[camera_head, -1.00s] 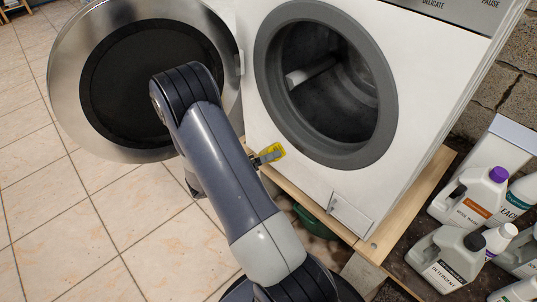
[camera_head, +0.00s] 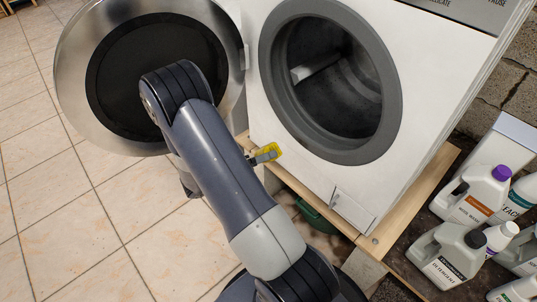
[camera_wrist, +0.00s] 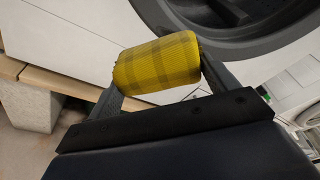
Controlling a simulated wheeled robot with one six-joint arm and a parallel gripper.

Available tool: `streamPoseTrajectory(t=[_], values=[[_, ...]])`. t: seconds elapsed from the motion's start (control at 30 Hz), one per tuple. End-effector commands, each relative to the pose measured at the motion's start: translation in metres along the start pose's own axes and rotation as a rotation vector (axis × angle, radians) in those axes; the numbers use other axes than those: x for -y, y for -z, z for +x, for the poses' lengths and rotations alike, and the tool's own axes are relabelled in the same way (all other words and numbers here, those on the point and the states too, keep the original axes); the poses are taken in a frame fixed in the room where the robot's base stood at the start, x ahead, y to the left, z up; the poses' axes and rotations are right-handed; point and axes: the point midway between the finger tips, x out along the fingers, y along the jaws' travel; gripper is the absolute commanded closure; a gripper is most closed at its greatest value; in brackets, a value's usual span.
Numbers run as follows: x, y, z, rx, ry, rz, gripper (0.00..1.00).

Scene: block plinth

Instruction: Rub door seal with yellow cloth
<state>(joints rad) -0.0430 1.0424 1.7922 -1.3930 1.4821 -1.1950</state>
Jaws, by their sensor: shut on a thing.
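The yellow cloth (camera_wrist: 158,64) is a checked, rolled bundle. My gripper (camera_wrist: 158,66) is shut on it, with one finger at each end of the roll. In the head view the cloth (camera_head: 270,150) and gripper (camera_head: 264,156) are small, in front of the washing machine's lower left front. The grey door seal (camera_head: 375,145) rings the open drum, up and to the right of the cloth. In the wrist view part of the seal (camera_wrist: 205,45) shows behind the cloth. I cannot tell whether the cloth touches it. My arm hides part of the gripper in the head view.
The round door (camera_head: 78,60) stands open at the left, close to my arm. The machine rests on a wooden board (camera_head: 425,195) on blocks. Bottles, including a purple-capped one (camera_head: 475,190), stand at the right. A green basin (camera_head: 315,217) sits under the board. Tiled floor (camera_head: 60,220) is clear at left.

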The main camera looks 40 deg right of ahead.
Motion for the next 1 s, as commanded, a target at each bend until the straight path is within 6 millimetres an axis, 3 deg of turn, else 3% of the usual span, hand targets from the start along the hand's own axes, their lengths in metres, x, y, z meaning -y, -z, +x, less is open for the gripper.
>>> streamPoseTrajectory(t=[0.33, 0.8, 1.0], values=[[0.000, -0.002, 0.007, -0.002, 0.001, 0.000, 0.37], [0.000, -0.014, 0.054, -0.003, 0.001, 0.001, 0.37], [0.000, -0.016, 0.065, -0.001, 0.000, 0.000, 0.37]])
